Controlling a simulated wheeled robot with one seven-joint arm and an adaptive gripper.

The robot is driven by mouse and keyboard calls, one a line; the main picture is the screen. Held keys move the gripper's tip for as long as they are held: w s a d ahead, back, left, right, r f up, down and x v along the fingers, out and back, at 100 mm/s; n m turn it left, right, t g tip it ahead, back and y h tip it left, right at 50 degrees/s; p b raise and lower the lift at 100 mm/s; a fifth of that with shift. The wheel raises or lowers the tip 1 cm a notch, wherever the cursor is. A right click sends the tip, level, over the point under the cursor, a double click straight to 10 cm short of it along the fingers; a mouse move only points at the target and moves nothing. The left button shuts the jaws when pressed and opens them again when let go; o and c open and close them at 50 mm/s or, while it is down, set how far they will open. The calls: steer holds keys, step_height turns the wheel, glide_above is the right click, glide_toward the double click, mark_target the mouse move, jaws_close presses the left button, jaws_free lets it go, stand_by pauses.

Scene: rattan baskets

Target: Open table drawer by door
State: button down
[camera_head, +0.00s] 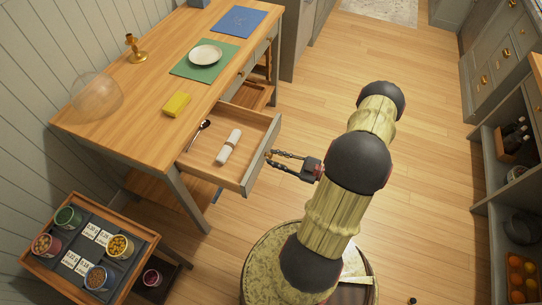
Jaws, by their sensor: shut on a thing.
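The table drawer (262,152) is pulled out from the near end of the wooden table (150,70). A spoon (199,134) and a white rolled napkin (229,146) lie inside it. My gripper (271,157) is at the outer face of the drawer front, its fingers shut around the small drawer handle, which they mostly hide. My arm reaches in from the right. The door named in the task is not clearly identifiable in this view.
On the table are a yellow block (177,104), a plate (205,56), a candlestick (134,48) and a glass dome (96,95). A tray of jars (90,250) stands at lower left. Shelves (505,200) line the right.

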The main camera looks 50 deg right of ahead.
steer(key=c, duration=1.6)
jaws_free()
steer(key=shift+d, duration=0.1)
steer(key=v, duration=1.1)
steer(key=shift+s+d+r, duration=0.1)
steer(key=shift+s, duration=0.3)
